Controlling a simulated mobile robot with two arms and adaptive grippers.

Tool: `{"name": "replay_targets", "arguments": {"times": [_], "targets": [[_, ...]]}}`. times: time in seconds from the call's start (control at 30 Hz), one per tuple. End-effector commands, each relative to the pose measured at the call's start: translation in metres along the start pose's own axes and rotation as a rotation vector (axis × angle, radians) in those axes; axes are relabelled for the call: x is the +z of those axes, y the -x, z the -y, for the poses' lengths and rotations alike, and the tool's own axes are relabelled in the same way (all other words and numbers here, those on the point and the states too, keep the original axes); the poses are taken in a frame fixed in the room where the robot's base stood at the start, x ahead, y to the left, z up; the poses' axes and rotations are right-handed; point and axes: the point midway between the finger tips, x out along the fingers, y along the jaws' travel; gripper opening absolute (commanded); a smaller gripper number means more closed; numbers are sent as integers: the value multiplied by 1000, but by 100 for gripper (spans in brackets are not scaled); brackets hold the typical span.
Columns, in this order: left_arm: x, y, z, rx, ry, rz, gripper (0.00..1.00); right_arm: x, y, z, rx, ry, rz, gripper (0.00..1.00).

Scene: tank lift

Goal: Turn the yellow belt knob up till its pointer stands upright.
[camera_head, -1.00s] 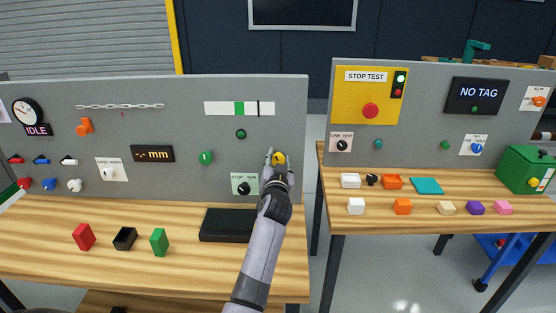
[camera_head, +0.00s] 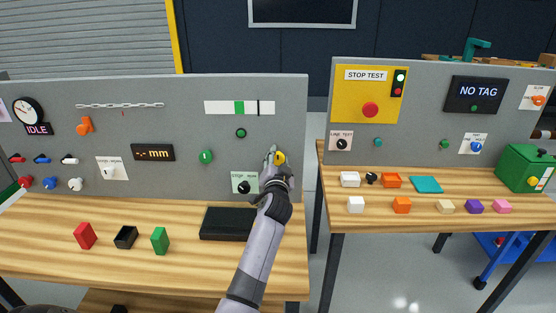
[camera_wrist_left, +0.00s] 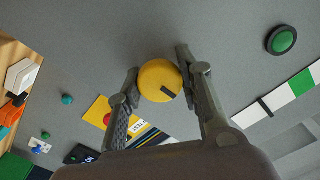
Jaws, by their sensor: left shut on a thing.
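The yellow belt knob (camera_head: 280,158) is on the grey panel, near the lower right edge of the left board. In the left wrist view the yellow knob (camera_wrist_left: 158,78) is a round disc with a short black pointer mark near its lower right rim. My left gripper (camera_head: 273,158) reaches up to it from below. In the left wrist view my left gripper's fingers (camera_wrist_left: 163,82) stand on both sides of the knob and are shut on it. The head view hides part of the knob behind the fingers. My right gripper is not in view.
A green button (camera_head: 241,133) and a strip with a green band (camera_head: 239,108) are above the knob. A black switch (camera_head: 244,187) sits at lower left. A black tray (camera_head: 228,224) lies on the table close to my left forearm. A gap separates the two tables.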

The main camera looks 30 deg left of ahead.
Motion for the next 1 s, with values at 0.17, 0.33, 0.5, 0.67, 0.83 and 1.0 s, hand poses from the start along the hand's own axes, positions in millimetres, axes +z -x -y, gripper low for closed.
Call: {"name": "replay_targets", "arguments": {"times": [0.17, 0.33, 0.5, 0.67, 0.83, 1.0], "targets": [[0, 0, 0, 1, 1, 0, 38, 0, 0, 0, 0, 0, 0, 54], [0, 0, 0, 1, 1, 0, 49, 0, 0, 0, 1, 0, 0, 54], [0, 0, 0, 1, 2, 0, 54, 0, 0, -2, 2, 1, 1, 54], [0, 0, 0, 0, 2, 0, 54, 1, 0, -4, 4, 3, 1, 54], [0, 9, -1, 1, 2, -1, 54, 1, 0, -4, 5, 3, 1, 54], [0, 36, -1, 2, 2, -1, 54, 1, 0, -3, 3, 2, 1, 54]]}}
